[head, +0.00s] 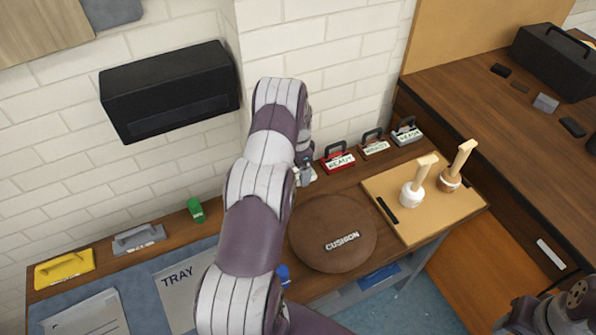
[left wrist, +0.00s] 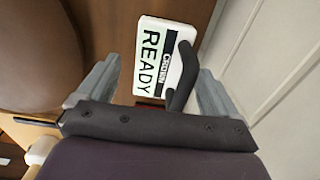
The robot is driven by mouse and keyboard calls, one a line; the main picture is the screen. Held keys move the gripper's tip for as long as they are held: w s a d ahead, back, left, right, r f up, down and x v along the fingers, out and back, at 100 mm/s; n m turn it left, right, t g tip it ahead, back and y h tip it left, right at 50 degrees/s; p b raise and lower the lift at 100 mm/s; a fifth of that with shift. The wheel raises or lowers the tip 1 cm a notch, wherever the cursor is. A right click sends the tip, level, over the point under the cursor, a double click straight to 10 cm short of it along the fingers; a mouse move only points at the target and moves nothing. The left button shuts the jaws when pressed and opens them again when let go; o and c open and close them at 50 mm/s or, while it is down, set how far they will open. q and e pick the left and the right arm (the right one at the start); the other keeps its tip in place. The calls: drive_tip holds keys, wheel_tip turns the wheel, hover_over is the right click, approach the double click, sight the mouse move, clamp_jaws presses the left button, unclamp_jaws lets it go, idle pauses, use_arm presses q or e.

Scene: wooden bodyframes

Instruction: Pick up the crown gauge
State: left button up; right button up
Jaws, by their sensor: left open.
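The crown gauge (left wrist: 150,62) is a white plate marked CROWN READY with a black handle (left wrist: 184,72). In the left wrist view it lies ahead of my open left gripper (left wrist: 160,68), with the handle in the gap nearer the right finger. In the head view my left gripper (head: 303,172) is low over the back of the wooden bench, close to the wall. Only a white bit of the gauge (head: 311,179) shows there; the arm hides the rest. I cannot tell whether the fingers touch the handle.
Red (head: 338,158), brown (head: 374,146) and grey (head: 406,132) READY gauges stand along the wall to the right. A round brown cushion (head: 310,248) lies in front. A tan board (head: 412,225) holds two wooden-handled tools. A tray mat (head: 150,300) is at left; a black box (head: 170,90) juts from the wall.

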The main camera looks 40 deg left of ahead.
use_arm(q)
wheel_tip(320, 180, down, 3)
drive_tip(key=shift+w+r, duration=0.1)
drive_tip(key=shift+r, duration=0.1)
drive_tip(key=c, duration=1.2)
drive_tip(key=shift+c, duration=0.5)
drive_tip(key=shift+r, duration=0.2)
